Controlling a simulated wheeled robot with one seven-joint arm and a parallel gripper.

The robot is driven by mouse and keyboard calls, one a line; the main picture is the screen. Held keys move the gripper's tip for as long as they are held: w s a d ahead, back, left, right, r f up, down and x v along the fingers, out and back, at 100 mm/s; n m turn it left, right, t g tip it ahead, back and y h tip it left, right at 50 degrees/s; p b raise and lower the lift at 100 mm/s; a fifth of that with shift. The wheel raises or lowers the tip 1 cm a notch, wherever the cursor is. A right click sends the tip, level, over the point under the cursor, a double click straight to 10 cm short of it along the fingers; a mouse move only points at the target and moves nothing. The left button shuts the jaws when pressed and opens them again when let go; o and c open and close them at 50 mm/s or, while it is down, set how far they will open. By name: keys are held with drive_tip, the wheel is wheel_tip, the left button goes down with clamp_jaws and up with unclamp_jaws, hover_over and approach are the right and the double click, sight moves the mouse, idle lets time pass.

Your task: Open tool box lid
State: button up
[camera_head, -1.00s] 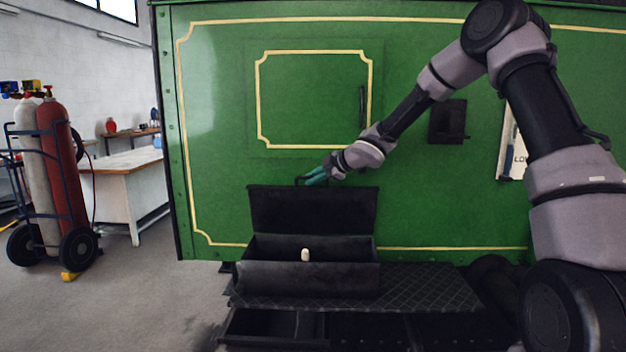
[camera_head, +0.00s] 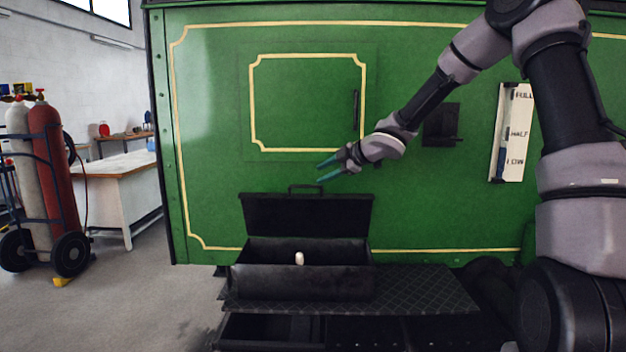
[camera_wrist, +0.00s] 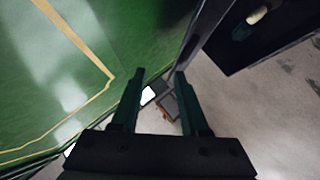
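The black tool box (camera_head: 303,283) sits on a dark tread-plate step against the green tram side. Its lid (camera_head: 305,216) stands upright at the back, with a handle (camera_head: 306,188) on its top edge. A small pale object (camera_head: 299,258) shows inside the box. My gripper (camera_head: 325,171) is open and empty, above and slightly right of the lid handle, apart from it. In the wrist view, its two green fingers (camera_wrist: 158,100) are spread with nothing between them. The box interior with the pale object (camera_wrist: 257,15) shows at the upper right there.
The green tram wall (camera_head: 215,120) stands close behind, with a framed panel (camera_head: 305,103), a dark bracket (camera_head: 442,125) and a white lever plate (camera_head: 511,133). A gas-bottle cart (camera_head: 45,190) and a workbench (camera_head: 120,190) stand left. The floor between is clear.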

drive_tip(key=v, duration=0.3)
